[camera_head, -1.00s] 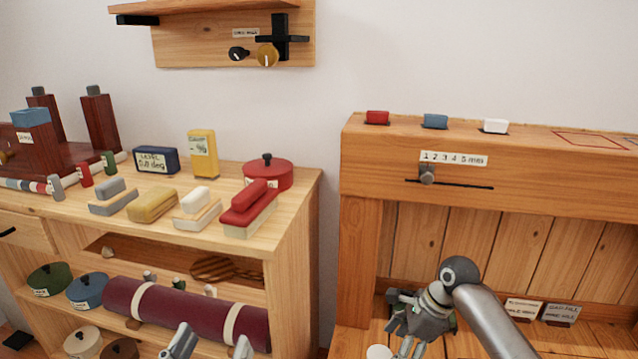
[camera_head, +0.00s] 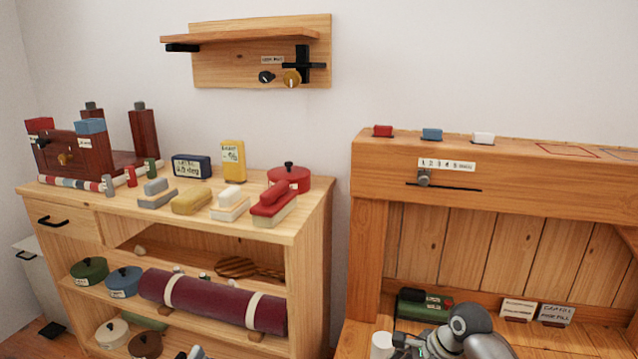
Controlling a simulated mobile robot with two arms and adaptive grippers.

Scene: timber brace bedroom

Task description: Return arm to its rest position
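My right arm comes in at the bottom right, with its grey rounded joint in view. My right gripper (camera_head: 416,346) is low over the wooden bench, beside a white cylinder (camera_head: 382,346). Its fingers are partly cut off by the bottom edge, so I cannot tell whether they are open or shut. Only a small grey tip of my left gripper (camera_head: 195,353) shows at the bottom edge, in front of the lower shelf. Its finger gap is not clear.
A wooden cabinet (camera_head: 312,235) at left bears blocks, a red pot (camera_head: 289,178) and a maroon roll (camera_head: 212,302). A bench with a tall back panel (camera_head: 460,235) stands at right. A green box (camera_head: 424,308) sits behind my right gripper. A wall shelf (camera_head: 230,70) hangs above.

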